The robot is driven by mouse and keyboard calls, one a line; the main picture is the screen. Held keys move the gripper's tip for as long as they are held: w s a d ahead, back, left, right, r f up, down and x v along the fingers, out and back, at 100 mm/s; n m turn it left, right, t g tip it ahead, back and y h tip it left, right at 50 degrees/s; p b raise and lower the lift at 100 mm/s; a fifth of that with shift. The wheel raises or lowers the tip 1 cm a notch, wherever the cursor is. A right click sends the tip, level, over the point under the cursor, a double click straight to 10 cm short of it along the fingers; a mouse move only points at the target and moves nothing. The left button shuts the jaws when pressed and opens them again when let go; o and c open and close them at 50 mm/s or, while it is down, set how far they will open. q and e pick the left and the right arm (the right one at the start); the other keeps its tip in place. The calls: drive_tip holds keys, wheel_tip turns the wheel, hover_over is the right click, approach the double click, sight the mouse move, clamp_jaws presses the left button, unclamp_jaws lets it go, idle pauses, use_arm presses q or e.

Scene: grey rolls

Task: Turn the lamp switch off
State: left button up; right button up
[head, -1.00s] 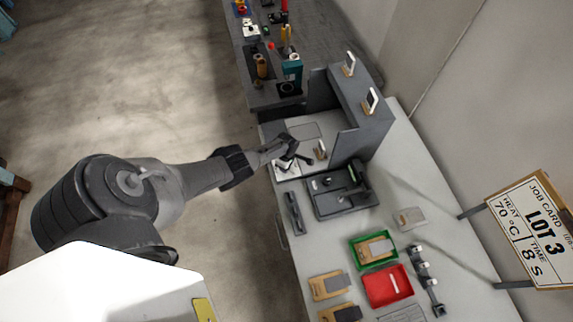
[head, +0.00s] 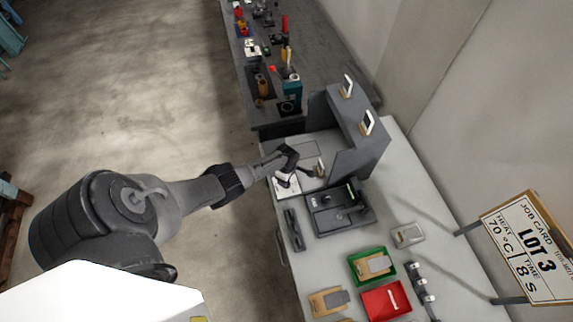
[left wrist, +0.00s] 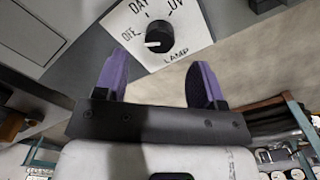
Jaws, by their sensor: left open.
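The lamp switch is a black round knob (left wrist: 158,37) on a white plate (left wrist: 185,46) marked OFF, DAY, UV and LAMP. A pale mark on the knob sits on its left side, towards the OFF label. My left gripper (left wrist: 158,78) is open and empty, its two purple fingers spread on either side below the knob in the left wrist view. The fingers appear apart from the knob. In the head view my left gripper (head: 288,163) is over the white plate (head: 284,187) at the bench's left edge, partly hiding it and the knob. My right gripper is not in view.
A grey booth (head: 358,148) stands right of the gripper. A black fixture (head: 338,212), a green tray (head: 354,273) and a red tray (head: 375,304) lie on the pale bench. A job card (head: 530,250) stands at the right.

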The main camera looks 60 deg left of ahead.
use_arm(q)
wheel_tip(320, 180, up, 8)
drive_tip(key=p, duration=0.2)
drive_tip(key=shift+r, duration=0.2)
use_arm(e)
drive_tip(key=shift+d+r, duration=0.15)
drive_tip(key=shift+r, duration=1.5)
